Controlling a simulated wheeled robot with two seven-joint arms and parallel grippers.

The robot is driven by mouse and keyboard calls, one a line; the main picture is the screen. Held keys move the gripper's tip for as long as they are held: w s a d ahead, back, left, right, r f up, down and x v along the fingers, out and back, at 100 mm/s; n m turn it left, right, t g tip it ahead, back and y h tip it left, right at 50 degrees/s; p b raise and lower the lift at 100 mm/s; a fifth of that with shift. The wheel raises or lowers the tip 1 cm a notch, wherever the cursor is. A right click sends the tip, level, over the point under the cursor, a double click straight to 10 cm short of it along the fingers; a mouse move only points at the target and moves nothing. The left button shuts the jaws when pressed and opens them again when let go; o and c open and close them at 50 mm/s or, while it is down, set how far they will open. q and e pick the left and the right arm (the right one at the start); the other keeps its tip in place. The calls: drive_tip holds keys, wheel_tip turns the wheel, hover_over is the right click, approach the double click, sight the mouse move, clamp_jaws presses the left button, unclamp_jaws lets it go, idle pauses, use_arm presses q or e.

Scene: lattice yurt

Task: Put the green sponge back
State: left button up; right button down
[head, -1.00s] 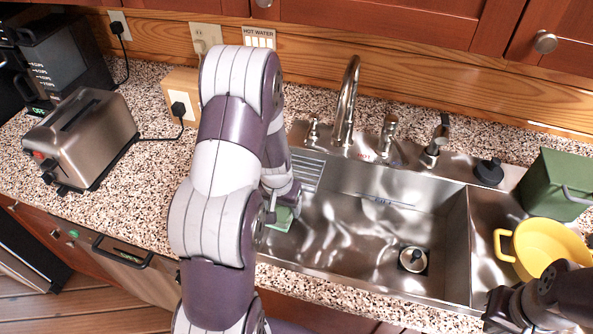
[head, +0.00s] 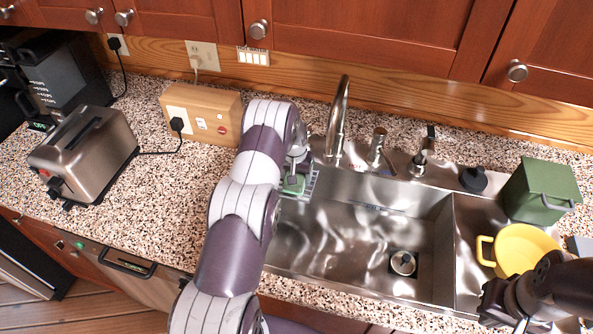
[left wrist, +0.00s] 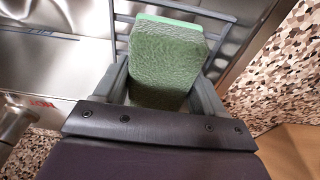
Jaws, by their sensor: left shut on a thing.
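The green sponge (head: 293,185) is held by my left gripper (head: 298,172) at the left end of the steel sink (head: 345,230). In the left wrist view the sponge (left wrist: 167,58) stands between the two fingers of my left gripper (left wrist: 162,88), which is shut on it. A grey wire rack (left wrist: 228,18) shows behind and beside the sponge; in the head view the rack (head: 313,186) is partly hidden by my arm. I cannot tell whether the sponge touches the rack. My right gripper (head: 512,310) is at the lower right near the counter's front edge; its jaws are unclear.
The faucet (head: 338,120) and its handles rise behind the sink. A yellow pot (head: 520,250) and a green canister (head: 540,192) stand right of the basin. A toaster (head: 85,152) and a wooden socket box (head: 200,112) are on the left. Counter between toaster and sink is clear.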

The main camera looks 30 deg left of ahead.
use_arm(q)
drive_tip(key=shift+w+f, duration=0.1)
drive_tip(key=shift+f, duration=0.1)
drive_tip(key=shift+f+b, duration=0.15)
drive_tip(key=shift+b, duration=0.15)
drive_tip(key=o, duration=0.9)
drive_tip(key=shift+o, duration=0.2)
drive_tip(key=shift+r+p, duration=0.35)
drive_tip(key=r+b, duration=0.1)
drive_tip(key=r, duration=0.2)
drive_tip(key=s+r+b, duration=0.1)
drive_tip(key=r+b, duration=0.1)
drive_tip(key=r, duration=0.2)
drive_tip(key=r+b, duration=0.1)
drive_tip(key=r, duration=0.2)
drive_tip(key=shift+s+d+r, duration=0.15)
drive_tip(key=shift+s+r, duration=0.25)
drive_tip(key=shift+r, duration=0.4)
